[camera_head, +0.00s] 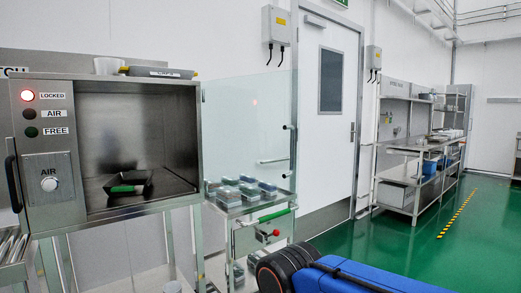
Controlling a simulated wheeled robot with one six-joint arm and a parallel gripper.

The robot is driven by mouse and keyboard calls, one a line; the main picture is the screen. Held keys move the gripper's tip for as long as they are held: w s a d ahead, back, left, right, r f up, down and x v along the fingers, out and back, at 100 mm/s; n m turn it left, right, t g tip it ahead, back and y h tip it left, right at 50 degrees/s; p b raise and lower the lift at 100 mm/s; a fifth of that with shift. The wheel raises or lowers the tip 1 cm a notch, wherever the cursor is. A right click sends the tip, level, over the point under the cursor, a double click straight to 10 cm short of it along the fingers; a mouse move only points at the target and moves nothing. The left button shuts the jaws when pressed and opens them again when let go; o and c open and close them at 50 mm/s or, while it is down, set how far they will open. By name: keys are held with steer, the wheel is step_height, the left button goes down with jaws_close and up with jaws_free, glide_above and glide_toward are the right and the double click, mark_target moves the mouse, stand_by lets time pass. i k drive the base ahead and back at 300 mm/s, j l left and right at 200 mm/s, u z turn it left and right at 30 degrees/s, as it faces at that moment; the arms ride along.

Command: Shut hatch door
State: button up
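The hatch is a steel box (60,105) at the left with an open front. Its clear glass door (240,110) stands wide open, swung out to the right from the box's right edge. Dark fittings (289,127) show near the door's far edge; I cannot tell if they hold a handle. Inside the chamber sits a dark tray (140,177) with a green item (122,188) at its front. A red lamp (28,95) is lit beside LOCKED. My arm, blue and black, shows at the bottom right of centre. My gripper is not in view.
A steel trolley (231,208) with several grey-blue boxes stands behind the glass, with a green bar (278,214) and a red knob (276,233) near it. Steel shelving (400,190) lines the back wall. The green floor (450,250) at the right is clear.

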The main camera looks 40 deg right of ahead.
mark_target(285, 127)
steer(key=z, duration=1.55)
steer(key=i+z, duration=0.5)
steer(key=i+j+z, duration=0.15)
steer(key=i+z, duration=0.35)
steer(key=i+u, duration=0.3)
steer(key=i, duration=1.3)
steer(key=u, duration=3.6)
steer(key=l, duration=0.1)
